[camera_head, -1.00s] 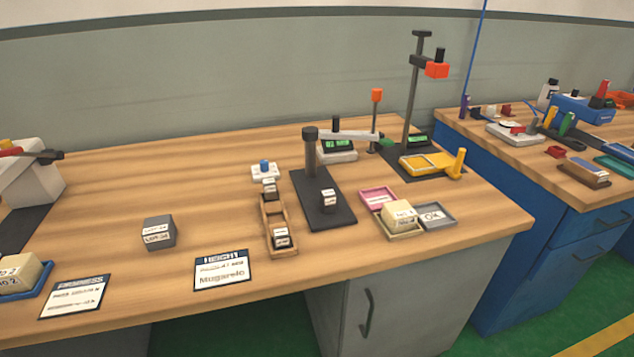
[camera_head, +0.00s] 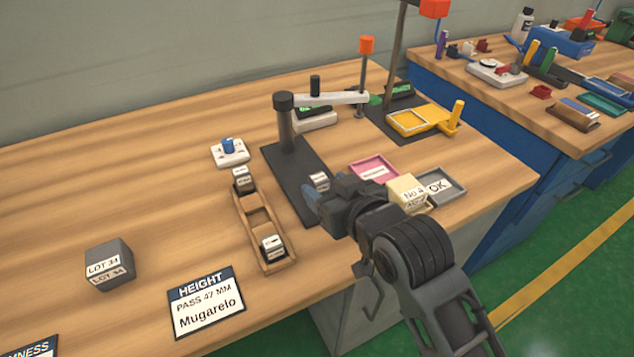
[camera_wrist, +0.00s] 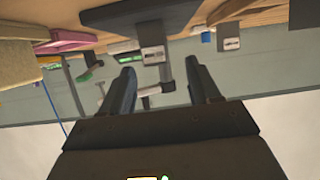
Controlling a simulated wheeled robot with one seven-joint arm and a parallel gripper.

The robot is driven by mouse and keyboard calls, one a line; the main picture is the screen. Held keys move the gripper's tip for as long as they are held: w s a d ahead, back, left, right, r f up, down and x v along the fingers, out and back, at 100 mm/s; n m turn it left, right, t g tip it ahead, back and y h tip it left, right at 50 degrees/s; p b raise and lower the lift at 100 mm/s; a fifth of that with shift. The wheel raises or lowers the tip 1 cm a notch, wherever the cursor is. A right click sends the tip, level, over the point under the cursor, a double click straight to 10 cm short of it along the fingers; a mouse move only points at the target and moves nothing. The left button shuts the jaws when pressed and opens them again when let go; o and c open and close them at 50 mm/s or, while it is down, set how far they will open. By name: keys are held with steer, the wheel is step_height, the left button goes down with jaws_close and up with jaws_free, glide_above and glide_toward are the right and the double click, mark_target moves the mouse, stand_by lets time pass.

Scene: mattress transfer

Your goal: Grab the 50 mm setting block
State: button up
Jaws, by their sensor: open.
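A small dark block with a white label (camera_head: 319,181) stands on the black base plate (camera_head: 291,168) of the height gauge. Its print is too small to read, so I cannot tell whether it is the 50 mm setting block. Two similar labelled blocks sit in the wooden rack, one at the far end (camera_head: 243,180) and one at the near end (camera_head: 273,249). My gripper (camera_head: 316,196) is right beside the block on the plate and partly covers it. In the wrist view, which looks upside down, my open, empty fingers (camera_wrist: 161,72) point toward that block (camera_wrist: 153,55).
The gauge column (camera_head: 285,125) stands behind the block. A pink tray (camera_head: 373,170), a cream No.4 block (camera_head: 408,193) and a grey OK tray (camera_head: 440,186) lie to the right. The wooden rack (camera_head: 256,215) is left, with a LOT 34 block (camera_head: 109,266) beyond it.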

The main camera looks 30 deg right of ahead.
mark_target(320, 179)
steer(key=x, duration=0.5)
steer(key=shift+d, duration=0.25)
steer(key=shift+r, duration=0.1)
jaws_close()
